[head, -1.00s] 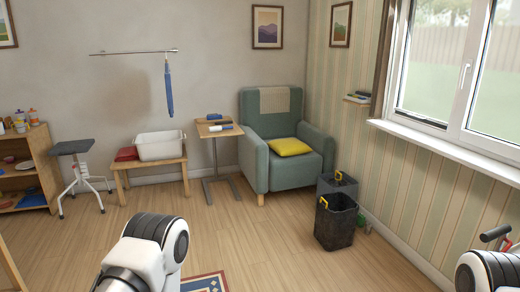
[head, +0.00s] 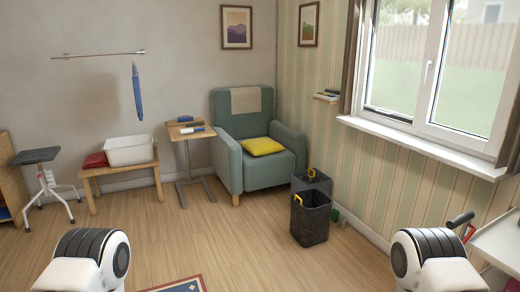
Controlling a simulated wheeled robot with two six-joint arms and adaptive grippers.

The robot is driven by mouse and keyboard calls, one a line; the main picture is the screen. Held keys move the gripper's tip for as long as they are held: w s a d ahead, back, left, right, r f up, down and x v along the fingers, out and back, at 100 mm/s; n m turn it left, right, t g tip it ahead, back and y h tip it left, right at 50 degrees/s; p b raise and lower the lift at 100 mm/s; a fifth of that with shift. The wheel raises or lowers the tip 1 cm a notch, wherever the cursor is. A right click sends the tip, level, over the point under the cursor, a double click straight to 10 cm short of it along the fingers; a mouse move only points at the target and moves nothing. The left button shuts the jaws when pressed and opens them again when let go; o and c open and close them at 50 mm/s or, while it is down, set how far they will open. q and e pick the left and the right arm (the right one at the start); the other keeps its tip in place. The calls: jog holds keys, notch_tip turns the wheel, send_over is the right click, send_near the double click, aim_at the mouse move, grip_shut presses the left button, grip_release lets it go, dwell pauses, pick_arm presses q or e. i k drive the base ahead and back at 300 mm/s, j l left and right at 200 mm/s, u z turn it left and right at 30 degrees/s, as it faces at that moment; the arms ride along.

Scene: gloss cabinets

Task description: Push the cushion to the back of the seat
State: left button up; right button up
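A yellow cushion (head: 262,146) lies flat on the seat of a teal armchair (head: 268,172), near the back of the room by the striped wall. A beige cloth (head: 246,100) hangs over the chair's backrest. The cushion sits between the two armrests; the exact gap to the backrest is hard to tell from here. White and black links of my left and right arms show at the bottom left and bottom right. Neither gripper is in the picture, and both arms are well away from the chair.
Two dark bins (head: 310,218) stand at the chair's front right. A small side table (head: 190,134) with items is left of the chair. A bench (head: 122,172) holds a white tub (head: 130,150). A stool (head: 40,158) is further left. The wooden floor before the chair is open.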

aim_at(264, 146)
jog(key=i, duration=4.15)
jog(key=i+u, duration=0.2)
jog(key=i, duration=0.35)
jog(key=i+l+u, duration=0.15)
jog(key=i, duration=0.4)
jog(key=i+l+u, duration=0.2)
jog(key=i, duration=0.35)
